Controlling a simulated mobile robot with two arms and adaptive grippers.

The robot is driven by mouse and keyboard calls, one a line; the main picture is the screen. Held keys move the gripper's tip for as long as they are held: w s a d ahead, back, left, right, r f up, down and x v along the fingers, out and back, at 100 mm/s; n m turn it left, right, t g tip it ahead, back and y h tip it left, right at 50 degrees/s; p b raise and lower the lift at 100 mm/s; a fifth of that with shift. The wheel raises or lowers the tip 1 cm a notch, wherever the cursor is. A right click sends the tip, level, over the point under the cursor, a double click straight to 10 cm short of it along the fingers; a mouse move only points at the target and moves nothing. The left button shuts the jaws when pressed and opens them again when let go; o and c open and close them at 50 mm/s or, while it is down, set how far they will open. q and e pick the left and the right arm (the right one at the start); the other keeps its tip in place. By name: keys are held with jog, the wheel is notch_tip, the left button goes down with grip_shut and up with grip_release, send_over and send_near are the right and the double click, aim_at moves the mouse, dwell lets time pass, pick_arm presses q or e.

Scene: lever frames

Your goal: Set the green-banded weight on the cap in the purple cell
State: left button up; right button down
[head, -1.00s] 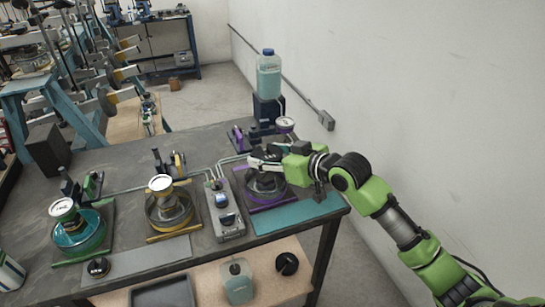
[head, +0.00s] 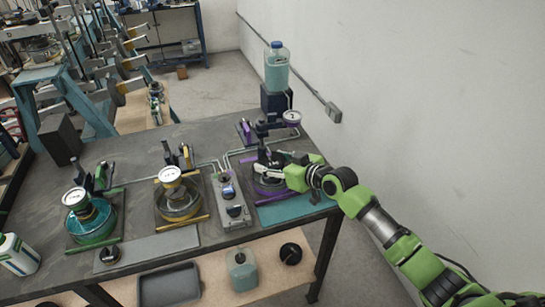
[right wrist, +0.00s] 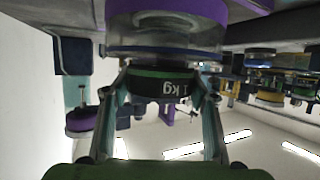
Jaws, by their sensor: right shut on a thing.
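The purple cell (head: 270,187) is a round clear pot with a purple band, on the right part of the bench. My right gripper (head: 268,170) is over it, its arm coming from the right. In the right wrist view, which looks upside down, the two fingers are shut on the green-banded weight (right wrist: 164,87), a dark disc marked kg. The cell (right wrist: 165,12) fills the top of that view, directly below the weight in the room. The cap is mostly hidden between them, and I cannot tell whether the weight touches it. My left gripper is not in view.
A yellow cell (head: 180,203) and a teal cell (head: 92,225) stand to the left, each with a dial gauge. A grey control box (head: 231,205) stands beside the purple cell. A bottle (head: 277,68) stands on a block behind. The wall is close on the right.

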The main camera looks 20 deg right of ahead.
jog(key=shift+r, duration=0.25)
jog(key=c, duration=1.3)
grip_release()
jog(key=shift+f, duration=0.4)
jog(key=o, duration=0.4)
jog(key=shift+r, duration=0.1)
jog(key=shift+o, duration=0.2)
jog(key=shift+s, duration=0.1)
jog(key=shift+r, duration=0.1)
jog(key=b+v, duration=0.2)
jog(key=v, duration=1)
